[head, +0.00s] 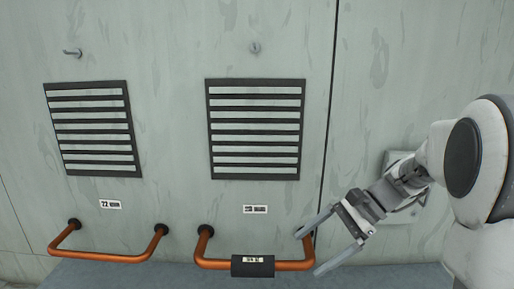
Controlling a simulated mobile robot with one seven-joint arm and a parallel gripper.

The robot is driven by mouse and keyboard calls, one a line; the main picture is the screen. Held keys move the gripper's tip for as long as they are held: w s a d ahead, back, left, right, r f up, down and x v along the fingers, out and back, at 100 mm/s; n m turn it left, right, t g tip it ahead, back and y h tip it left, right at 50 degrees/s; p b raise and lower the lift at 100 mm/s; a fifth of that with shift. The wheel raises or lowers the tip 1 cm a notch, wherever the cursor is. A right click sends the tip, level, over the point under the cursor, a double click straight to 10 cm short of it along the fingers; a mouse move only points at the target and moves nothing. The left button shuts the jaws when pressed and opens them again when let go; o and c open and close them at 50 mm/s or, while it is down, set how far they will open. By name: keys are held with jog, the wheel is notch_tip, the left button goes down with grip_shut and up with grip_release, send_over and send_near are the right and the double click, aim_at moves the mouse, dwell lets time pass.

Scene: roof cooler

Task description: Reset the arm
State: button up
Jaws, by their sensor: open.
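My gripper (317,249) is in the lower right of the head view, at the end of my white and grey arm. Its two long fingers are spread apart with nothing between them. They point left, near the right end of an orange bar handle (215,263) with a black labelled block (252,266) at its middle. One finger overlaps that right end in the picture; I cannot tell whether they touch.
A pale grey panelled wall carries a left louvred vent (95,129) and a right one (255,130). A second orange handle (105,257) juts out at lower left. A grey box (397,160) sits partly behind my arm. Two small fittings are above the vents.

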jog(key=s+r+n+t+h, duration=0.2)
jog(key=s+n+t+h, duration=0.1)
jog(key=s+n, duration=0.3)
jog(key=s+d+r+n+t+h, duration=0.1)
jog(key=s+r+n+t+h, duration=0.1)
jog(key=s+n+h, duration=0.4)
jog(key=s+n+t, duration=0.1)
jog(key=s, duration=0.4)
jog(key=shift+d, duration=0.2)
